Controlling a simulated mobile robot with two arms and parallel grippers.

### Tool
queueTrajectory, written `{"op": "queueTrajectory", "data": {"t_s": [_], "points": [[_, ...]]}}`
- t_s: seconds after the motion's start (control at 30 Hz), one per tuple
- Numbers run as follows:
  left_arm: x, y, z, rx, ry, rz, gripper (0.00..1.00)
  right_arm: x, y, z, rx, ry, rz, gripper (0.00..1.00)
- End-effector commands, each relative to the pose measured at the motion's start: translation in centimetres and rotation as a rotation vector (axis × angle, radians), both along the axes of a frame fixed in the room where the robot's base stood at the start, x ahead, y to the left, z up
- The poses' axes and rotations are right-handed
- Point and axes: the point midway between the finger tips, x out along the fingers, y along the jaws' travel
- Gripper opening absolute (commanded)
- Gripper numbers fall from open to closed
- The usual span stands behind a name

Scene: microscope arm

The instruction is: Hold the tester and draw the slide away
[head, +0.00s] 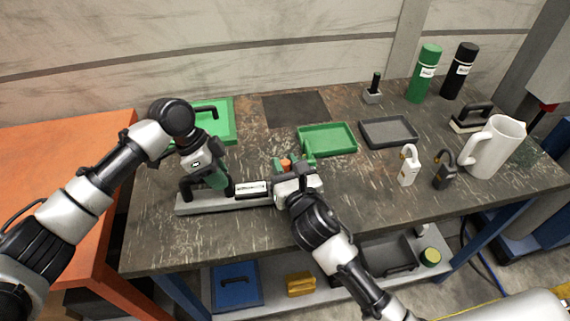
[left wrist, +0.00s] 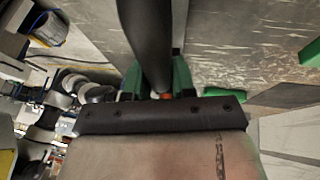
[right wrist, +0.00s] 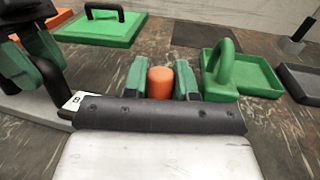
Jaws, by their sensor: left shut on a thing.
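The tester is a long grey bar (head: 222,203) with a black upright handle (head: 186,189) at its left end and a white-labelled black part (head: 252,188) along it. My left gripper (head: 221,187) is shut on a black bar of the tester; in the left wrist view that black bar (left wrist: 149,45) runs between its green fingers. An orange knob (right wrist: 160,82), also in the head view (head: 286,166), stands near the tester's right end. My right gripper (right wrist: 160,90) has a green finger on each side of the knob, close to it. My right arm hides the tester's right end.
A green tray (head: 340,151) and a dark tray (head: 414,142) lie behind. Padlocks (head: 409,167), a white jug (head: 497,148) and bottles (head: 425,75) stand to the right. The table front is mostly clear.

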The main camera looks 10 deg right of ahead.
Motion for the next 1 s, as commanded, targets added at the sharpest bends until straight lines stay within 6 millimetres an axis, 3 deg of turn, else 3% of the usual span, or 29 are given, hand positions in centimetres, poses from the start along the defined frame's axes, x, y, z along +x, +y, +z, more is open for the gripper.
{"op": "queueTrajectory", "data": {"t_s": [0.2, 0.4, 0.63, 0.67, 0.73, 1.0], "points": [[0.1, 0.0, 0.2, -0.003, -0.002, 0.0, 0.0, 0.0, 0.3, 0.0, 0.0, 0.0, 0.0, 0.0], [0.0, -0.1, 0.2, -0.003, -0.002, 0.0, 0.0, 0.1, 2.7, 0.1, 0.0, -0.001, 0.003, 0.0], [0.0, -0.2, 0.2, -0.004, -0.002, -0.002, 0.0, 0.0, 2.8, 0.0, 0.002, 0.0, 0.005, 0.0], [0.0, -0.2, 0.2, -0.004, -0.002, -0.002, 0.0, 0.0, 2.8, 0.0, 0.002, -0.001, 0.005, 0.28], [0.0, -0.2, 0.2, -0.005, -0.002, -0.001, 0.0, 0.0, 2.8, 0.0, 0.002, -0.001, 0.005, 0.38], [0.0, -0.1, 0.2, -0.004, -0.002, -0.002, 0.0, 0.0, 2.7, 0.0, 0.001, 0.0, 0.002, 0.38]]}}
